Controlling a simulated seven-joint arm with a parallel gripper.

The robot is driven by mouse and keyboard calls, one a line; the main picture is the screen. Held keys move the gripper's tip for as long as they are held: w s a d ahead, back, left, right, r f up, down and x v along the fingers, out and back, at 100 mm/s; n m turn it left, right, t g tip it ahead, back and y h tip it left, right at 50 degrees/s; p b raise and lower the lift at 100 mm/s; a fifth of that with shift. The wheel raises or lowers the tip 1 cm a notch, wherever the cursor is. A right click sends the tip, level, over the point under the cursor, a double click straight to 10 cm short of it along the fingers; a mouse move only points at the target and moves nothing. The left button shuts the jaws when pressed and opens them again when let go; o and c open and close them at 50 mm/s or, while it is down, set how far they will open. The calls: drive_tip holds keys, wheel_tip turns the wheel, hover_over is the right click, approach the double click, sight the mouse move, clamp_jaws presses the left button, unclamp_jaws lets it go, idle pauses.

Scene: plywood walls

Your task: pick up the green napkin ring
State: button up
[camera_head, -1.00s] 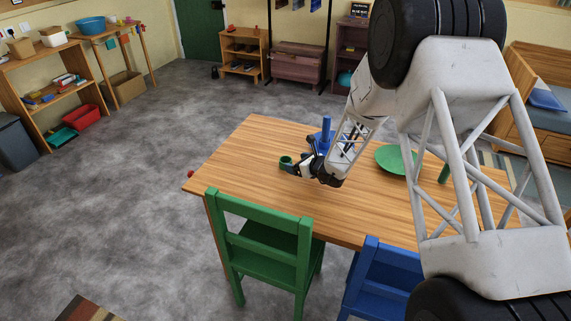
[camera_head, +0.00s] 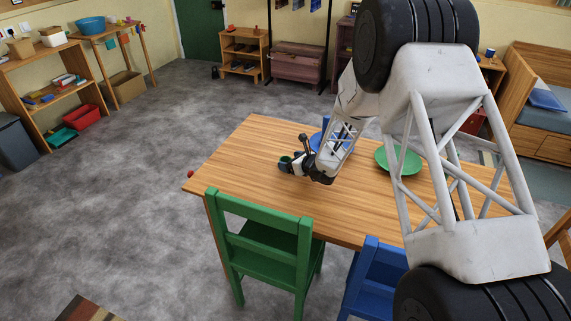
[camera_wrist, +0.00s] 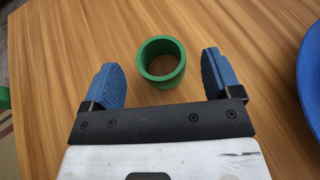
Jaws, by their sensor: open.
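The green napkin ring (camera_wrist: 162,83) stands upright on the wooden table (camera_wrist: 210,20), its open top facing up, in the wrist view. My gripper (camera_wrist: 158,84) is open, with one blue-padded finger to the left of the ring and one to the right. The ring lies between the lines of the fingers, a little toward their tips, with a gap on both sides. In the head view the ring (camera_head: 285,162) shows as a small green piece just left of my gripper (camera_head: 293,163), partly hidden by it.
A blue plate (camera_wrist: 311,80) lies on the table to the right in the wrist view. A green plate (camera_head: 384,158) is right of my arm in the head view. A green chair (camera_head: 262,230) and a blue chair (camera_head: 372,290) stand at the near edge. The table's left part is clear.

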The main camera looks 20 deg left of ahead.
sight(282, 159)
drive_tip(key=shift+x, duration=1.65)
drive_tip(key=shift+c, duration=0.2)
drive_tip(key=c, duration=1)
drive_tip(key=shift+r, duration=0.15)
drive_tip(key=shift+r, duration=1.75)
drive_tip(key=s+d, duration=0.3)
drive_tip(key=s, duration=0.1)
drive_tip(key=s+d, duration=0.3)
drive_tip(key=s, duration=0.2)
drive_tip(key=s+d+r, duration=0.1)
drive_tip(key=s+d, duration=0.1)
drive_tip(key=s, duration=0.2)
drive_tip(key=shift+s+d+r, duration=0.1)
drive_tip(key=shift+s+d, duration=0.05)
drive_tip(key=shift+d, duration=0.25)
